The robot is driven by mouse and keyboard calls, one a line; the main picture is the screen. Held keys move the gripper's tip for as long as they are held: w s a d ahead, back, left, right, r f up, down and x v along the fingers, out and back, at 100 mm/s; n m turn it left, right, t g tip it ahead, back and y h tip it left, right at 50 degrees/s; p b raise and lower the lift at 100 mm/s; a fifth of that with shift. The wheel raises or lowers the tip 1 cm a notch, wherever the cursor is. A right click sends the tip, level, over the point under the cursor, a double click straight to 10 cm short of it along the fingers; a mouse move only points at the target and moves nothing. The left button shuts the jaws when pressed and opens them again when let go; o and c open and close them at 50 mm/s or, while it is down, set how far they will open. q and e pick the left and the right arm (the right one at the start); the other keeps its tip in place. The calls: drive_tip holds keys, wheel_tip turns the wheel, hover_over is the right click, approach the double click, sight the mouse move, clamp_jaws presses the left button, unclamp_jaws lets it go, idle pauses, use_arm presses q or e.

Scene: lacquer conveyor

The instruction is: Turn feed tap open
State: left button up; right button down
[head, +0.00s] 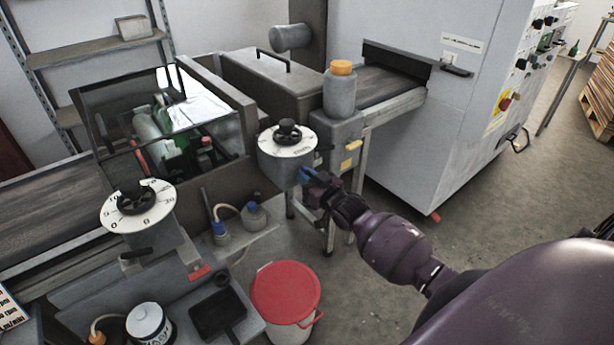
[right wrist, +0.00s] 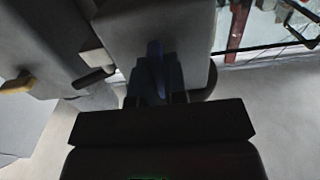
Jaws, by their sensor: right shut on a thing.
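The feed tap shows as a small blue lever (head: 305,173) at the lower right of a grey box (head: 280,172) with a white dial on top. My right gripper (head: 312,181) reaches it from the lower right and is shut on it. In the right wrist view the blue lever (right wrist: 155,58) stands upright between my dark fingers (right wrist: 158,85), under the grey box. The fingers hide part of the lever, so its exact angle is hard to tell. My left gripper is not in view.
A grey bottle with an orange cap (head: 341,88) stands just beyond the tap. A second dial (head: 138,204) is at the left. A red-lidded bucket (head: 286,292) stands on the floor below.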

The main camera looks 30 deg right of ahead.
drive_tip(key=shift+n, duration=0.3)
drive_tip(key=c, duration=1.2)
unclamp_jaws()
drive_tip(key=shift+o, duration=0.2)
drive_tip(key=shift+s, duration=0.1)
drive_tip(key=s, duration=1)
drive_tip(key=shift+s+d, duration=0.3)
drive_tip(key=shift+d, duration=0.1)
drive_tip(key=s+a+f+g, duration=0.3)
drive_tip(key=s+a+f, duration=0.2)
drive_tip(key=s, duration=0.4)
drive_tip(key=s+a+f+g+h, duration=0.1)
drive_tip(key=s+a+f+g, duration=0.2)
drive_tip(key=s+a+f, duration=0.3)
drive_tip(key=s+f, duration=0.2)
drive_tip(key=s, duration=0.1)
drive_tip(key=shift+s+a, duration=0.15)
drive_tip(key=shift+s, duration=0.05)
